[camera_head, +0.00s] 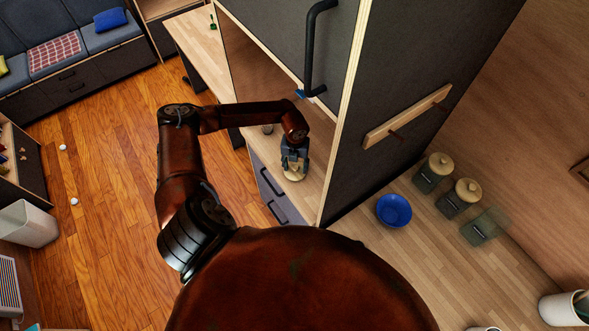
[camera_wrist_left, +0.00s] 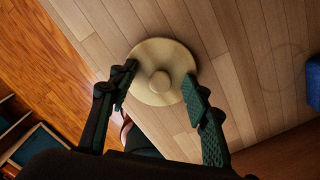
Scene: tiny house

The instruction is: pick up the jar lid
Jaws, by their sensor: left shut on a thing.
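The jar lid (camera_wrist_left: 162,55) is a round, pale wooden disc with a small knob, seen from above in the left wrist view. In the head view the lid (camera_head: 295,175) shows under my left gripper (camera_head: 294,166), over the wooden counter beside the tall dark cabinet. My left gripper (camera_wrist_left: 159,78) has a finger on each side of the lid and is shut on its rim. I cannot tell whether the lid touches the counter. My right gripper is not in view.
The cabinet's side panel (camera_head: 415,95) rises close right of my left gripper. Beyond it, a blue bowl (camera_head: 394,211), two lidded jars (camera_head: 434,173) and a glass jar without a lid (camera_head: 481,231) stand on a counter. The wooden floor at left is mostly clear.

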